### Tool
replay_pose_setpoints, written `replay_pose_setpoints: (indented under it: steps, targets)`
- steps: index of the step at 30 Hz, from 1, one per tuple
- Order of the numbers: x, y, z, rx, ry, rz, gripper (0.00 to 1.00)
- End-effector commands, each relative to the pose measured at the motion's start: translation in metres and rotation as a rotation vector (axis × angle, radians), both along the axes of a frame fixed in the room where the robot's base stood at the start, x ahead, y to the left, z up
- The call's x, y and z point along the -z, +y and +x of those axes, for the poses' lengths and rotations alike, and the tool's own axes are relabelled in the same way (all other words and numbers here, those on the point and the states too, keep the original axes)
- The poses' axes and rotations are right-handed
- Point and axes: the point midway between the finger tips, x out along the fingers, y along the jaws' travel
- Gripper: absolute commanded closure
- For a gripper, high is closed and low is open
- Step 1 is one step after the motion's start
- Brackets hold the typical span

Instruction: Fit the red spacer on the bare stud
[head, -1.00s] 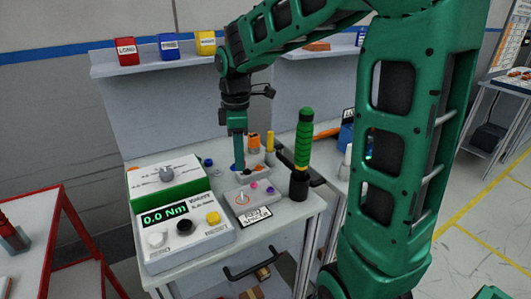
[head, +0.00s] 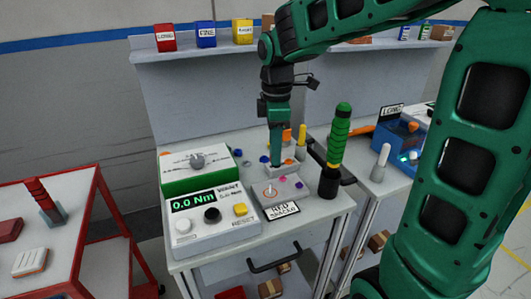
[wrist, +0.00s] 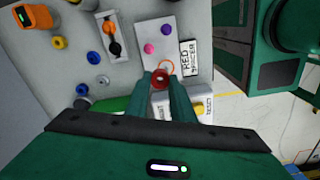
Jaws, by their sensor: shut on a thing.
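My gripper (wrist: 160,80) is shut on a small red spacer (wrist: 158,78), held between its fingertips. In the head view my gripper (head: 276,163) points down behind the grey block, and the spacer cannot be made out there. The grey block (head: 284,199) carries a pink spacer and a purple spacer. Its bare stud (head: 270,191) stands at the near left, with a thin orange ring around its foot. In the wrist view the ring (wrist: 167,67) shows just beyond the held spacer, on the block (wrist: 146,34). The spacer appears apart from the stud, at a height I cannot tell.
A "RED SPACER" label (head: 282,211) lies in front of the block. A torque meter (head: 213,211) reading 0.0 Nm stands left. A green-handled tool (head: 338,140) stands upright on the right. Behind is another fixture with an orange part (wrist: 108,27), and loose blue and yellow pieces.

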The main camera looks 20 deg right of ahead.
Motion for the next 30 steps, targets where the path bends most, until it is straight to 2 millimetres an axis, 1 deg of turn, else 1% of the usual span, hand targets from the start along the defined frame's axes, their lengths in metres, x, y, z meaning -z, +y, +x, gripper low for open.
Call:
replay_pose_setpoints:
  steps: [1, 6, 18, 23, 30]
  targets:
    - [-0.002, 0.007, -0.004, -0.023, -0.001, 0.0, 0.99]
    - [-0.004, 0.017, -0.01, -0.06, -0.001, 0.002, 0.99]
    - [-0.004, 0.018, -0.011, -0.054, -0.001, 0.002, 0.99]
    - [0.002, 0.018, -0.011, -0.055, 0.0, 0.002, 0.99]
    - [0.022, 0.018, -0.011, -0.056, 0.002, 0.002, 0.99]
